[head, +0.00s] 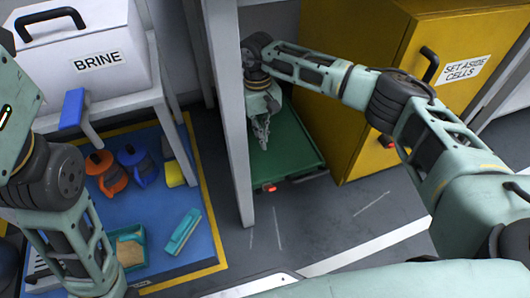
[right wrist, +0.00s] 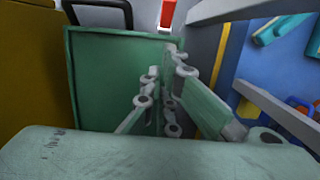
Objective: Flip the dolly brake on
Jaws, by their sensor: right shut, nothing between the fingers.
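The green dolly (head: 285,150) stands on the floor beside a pale upright post. A small red tab, seemingly the brake (head: 268,187), sits at its near edge; it is also in the right wrist view (right wrist: 168,14), past the fingertips. I cannot tell the brake's setting. My right gripper (head: 262,140) points down over the dolly's deck, shut and empty, apart from the red tab. The fingers also show in the right wrist view (right wrist: 166,72), with the green deck (right wrist: 105,60) behind them. My left arm shows at the left, but its gripper is out of view.
A yellow cabinet (head: 345,110) labelled "SET ASIDE CELLS" stands right of the dolly. The pale post (head: 229,110) rises close on its left. A white "BRINE" box (head: 70,60) and a blue mat (head: 150,235) with tools are at left. The floor in front is clear.

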